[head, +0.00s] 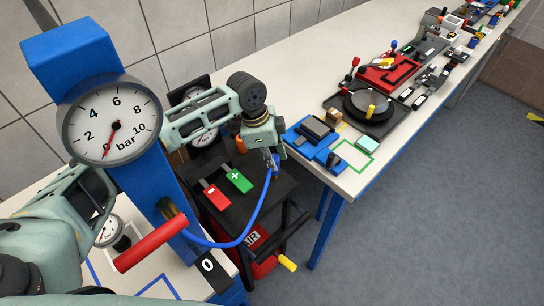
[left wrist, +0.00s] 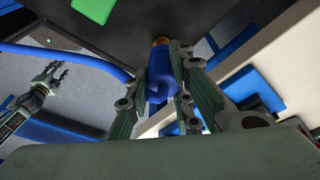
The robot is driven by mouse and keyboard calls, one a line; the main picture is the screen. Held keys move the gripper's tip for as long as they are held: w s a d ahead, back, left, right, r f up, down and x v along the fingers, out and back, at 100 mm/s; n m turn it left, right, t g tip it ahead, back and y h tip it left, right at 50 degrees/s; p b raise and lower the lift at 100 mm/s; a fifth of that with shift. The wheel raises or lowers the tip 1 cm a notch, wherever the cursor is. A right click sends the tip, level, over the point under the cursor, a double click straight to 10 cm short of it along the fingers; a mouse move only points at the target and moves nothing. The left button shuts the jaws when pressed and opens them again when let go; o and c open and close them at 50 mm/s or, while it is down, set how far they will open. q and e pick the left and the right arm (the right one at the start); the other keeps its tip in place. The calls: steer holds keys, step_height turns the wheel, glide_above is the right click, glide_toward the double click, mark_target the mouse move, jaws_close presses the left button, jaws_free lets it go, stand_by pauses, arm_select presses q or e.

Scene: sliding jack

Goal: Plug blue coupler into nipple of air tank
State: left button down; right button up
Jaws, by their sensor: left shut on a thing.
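My left gripper (head: 272,158) is shut on the blue coupler (head: 276,164), beside the black stand with the green and red plates. In the left wrist view, the coupler (left wrist: 160,80) sits between the two fingers of the left gripper (left wrist: 170,75). A brass-coloured end, likely the nipple (left wrist: 160,41), shows just beyond the coupler's far end; I cannot tell whether they are joined. A blue hose (head: 262,205) runs from the coupler to the blue post. The red air tank (head: 264,266) is low under the stand, partly hidden. My right gripper (left wrist: 50,78) shows in the left wrist view, open and empty.
A blue post with a large bar gauge (head: 110,124) and a red handle (head: 150,243) stands at the left. The black stand (head: 222,212) is under the gripper. A long white table (head: 310,90) with several devices runs to the upper right; grey floor is free beside it.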

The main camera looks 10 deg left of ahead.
arm_select(q)
steer(key=shift+p, duration=0.55)
stand_by(0.9)
steer(key=shift+f+b, duration=0.35)
steer(key=shift+f, duration=1.2)
steer(key=c, duration=1.5)
jaws_free()
steer(key=shift+o, duration=0.2)
